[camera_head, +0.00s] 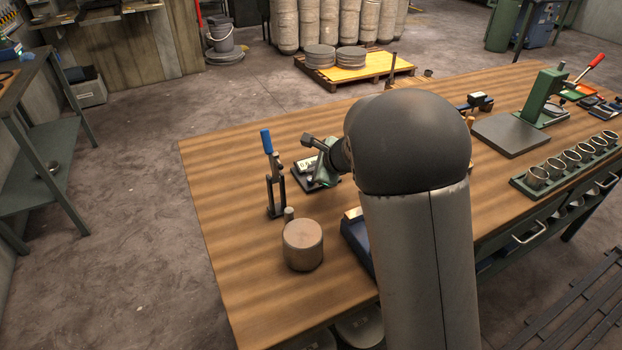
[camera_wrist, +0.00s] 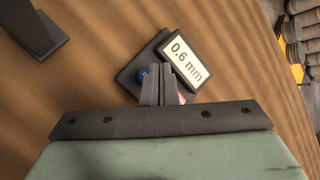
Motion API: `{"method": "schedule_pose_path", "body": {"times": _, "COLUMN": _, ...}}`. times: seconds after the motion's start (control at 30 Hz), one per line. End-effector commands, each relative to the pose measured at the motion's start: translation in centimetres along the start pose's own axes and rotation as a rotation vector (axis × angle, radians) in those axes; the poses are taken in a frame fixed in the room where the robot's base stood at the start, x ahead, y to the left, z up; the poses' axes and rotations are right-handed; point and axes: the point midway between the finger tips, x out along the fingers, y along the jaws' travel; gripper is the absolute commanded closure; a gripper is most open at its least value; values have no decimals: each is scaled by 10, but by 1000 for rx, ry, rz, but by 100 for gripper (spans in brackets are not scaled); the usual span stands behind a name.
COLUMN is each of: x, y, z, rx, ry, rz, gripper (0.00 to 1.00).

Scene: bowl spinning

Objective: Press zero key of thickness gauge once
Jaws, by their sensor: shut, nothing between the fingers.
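The thickness gauge is a dark block with a lit display (camera_wrist: 187,55) reading 0.6 mm in the wrist view. In the head view the gauge (camera_head: 303,168) sits on the bench, partly hidden by my gripper (camera_head: 325,178). In the wrist view my gripper (camera_wrist: 167,68) is shut and empty, its fingertips over the gauge, left of the display. A round blue key (camera_wrist: 143,74) shows just left of the fingertips, partly covered. A small red-and-white part (camera_wrist: 181,98) shows right of the fingers. I cannot tell whether the fingertips touch the gauge, or which key is zero.
A blue-handled upright tool (camera_head: 267,142) stands left of the gauge on the wooden bench (camera_head: 235,170). A round brown block (camera_head: 303,246) is nearer the front. A green press (camera_head: 545,95) and a rack of cups (camera_head: 565,165) are at right. My arm hides the bench's middle.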

Motion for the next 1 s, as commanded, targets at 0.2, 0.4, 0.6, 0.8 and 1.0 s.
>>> {"method": "schedule_pose_path", "body": {"times": 0.2, "x": 3, "y": 2, "z": -3, "rx": 1, "ry": 0, "rz": 0, "gripper": 100}}
{"method": "schedule_pose_path", "body": {"times": 0.4, "x": 6, "y": 5, "z": -5, "rx": 0, "ry": -1, "rz": 0, "gripper": 100}}
{"method": "schedule_pose_path", "body": {"times": 0.6, "x": 6, "y": 4, "z": -4, "rx": 0, "ry": -1, "rz": 0, "gripper": 100}}
{"method": "schedule_pose_path", "body": {"times": 0.8, "x": 6, "y": 5, "z": -5, "rx": 0, "ry": 0, "rz": 0, "gripper": 100}}
{"method": "schedule_pose_path", "body": {"times": 1.0, "x": 8, "y": 6, "z": -6, "rx": 0, "ry": 0, "rz": 0, "gripper": 100}}
